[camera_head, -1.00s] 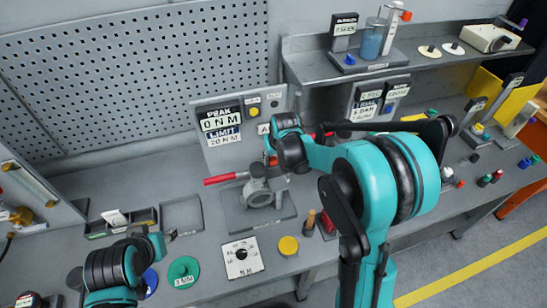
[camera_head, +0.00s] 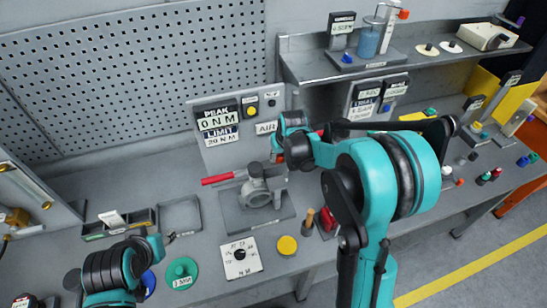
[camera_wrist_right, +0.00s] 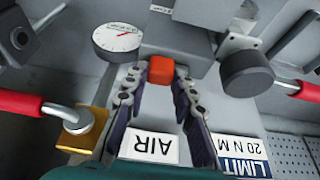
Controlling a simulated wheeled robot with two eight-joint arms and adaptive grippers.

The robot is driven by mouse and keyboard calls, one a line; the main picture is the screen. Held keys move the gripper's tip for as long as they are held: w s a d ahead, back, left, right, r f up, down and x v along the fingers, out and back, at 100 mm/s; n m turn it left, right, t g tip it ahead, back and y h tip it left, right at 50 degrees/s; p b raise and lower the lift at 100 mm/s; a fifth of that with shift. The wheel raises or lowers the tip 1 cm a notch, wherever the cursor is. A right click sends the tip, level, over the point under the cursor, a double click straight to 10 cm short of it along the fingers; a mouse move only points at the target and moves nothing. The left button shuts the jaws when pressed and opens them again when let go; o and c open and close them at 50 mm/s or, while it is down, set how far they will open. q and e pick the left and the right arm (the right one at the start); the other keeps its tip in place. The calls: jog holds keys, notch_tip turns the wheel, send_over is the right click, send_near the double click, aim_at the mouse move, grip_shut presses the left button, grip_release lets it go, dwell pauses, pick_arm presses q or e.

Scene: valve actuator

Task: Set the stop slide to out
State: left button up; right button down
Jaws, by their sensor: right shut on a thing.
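My right gripper (camera_wrist_right: 160,85) is shut on a small orange-red block (camera_wrist_right: 161,70), which sits against a grey housing (camera_wrist_right: 178,50) in the right wrist view. This block looks like the stop slide's knob, but no marking on it is readable. In the head view my right gripper (camera_head: 278,156) is behind the valve body (camera_head: 257,190), in front of the panel; the block is mostly hidden there. My left gripper (camera_head: 170,239) is low at the left, over the bench near the trays, away from the valve; its jaws are too small to read.
A red-handled lever (camera_head: 217,180) sticks out left of the valve. The panel (camera_head: 222,155) reads peak 0 N m and limit 20 N m, with an AIR label (camera_head: 267,127). A round gauge (camera_wrist_right: 117,42) and a yellow block (camera_wrist_right: 84,127) are close to the right gripper.

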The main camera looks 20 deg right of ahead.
jog(key=c, duration=1.5)
grip_release()
jog(key=shift+a, duration=0.1)
jog(key=shift+c, duration=0.2)
jog(key=v, duration=1.2)
jog(key=s+a+f+t+b, duration=0.2)
jog(key=s+f+b, duration=1.8)
jog(key=s+f, duration=0.1)
jog(key=shift+a+t, duration=0.3)
jog(key=shift+a, duration=0.05)
